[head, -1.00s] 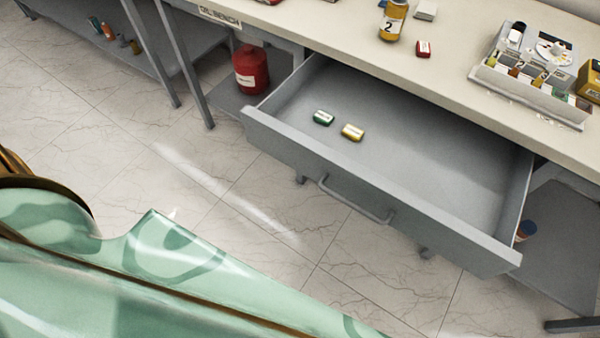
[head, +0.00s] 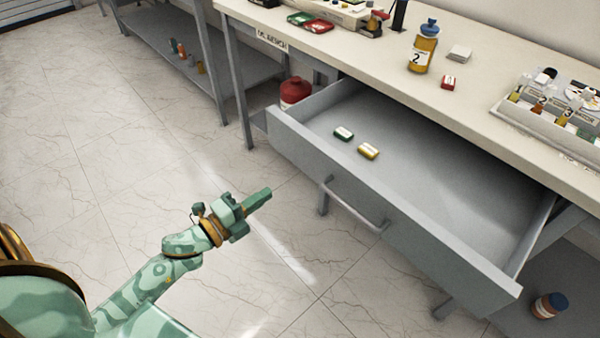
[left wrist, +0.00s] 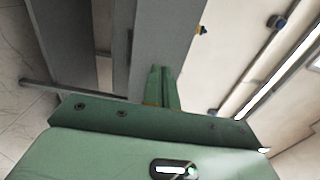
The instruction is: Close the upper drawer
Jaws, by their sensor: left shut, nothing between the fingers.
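The upper drawer (head: 400,228) is a grey drawer pulled well out from under the bench top, with a bar handle (head: 352,205) on its front. Inside it lie a small green-and-white block (head: 343,134) and a small yellow-and-white block (head: 368,151). My left gripper (head: 262,194) is shut and empty, in the air to the left of the drawer front and apart from it. In the left wrist view its shut fingers (left wrist: 163,88) show in front of grey panels. My right gripper is not in view.
The cream bench top (head: 375,75) holds an amber bottle (head: 424,52) with a blue cap, a red block (head: 448,82) and a tray (head: 545,125) of small items. A red canister (head: 295,91) and a blue-capped jar (head: 549,306) stand below. The floor left of the drawer is clear.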

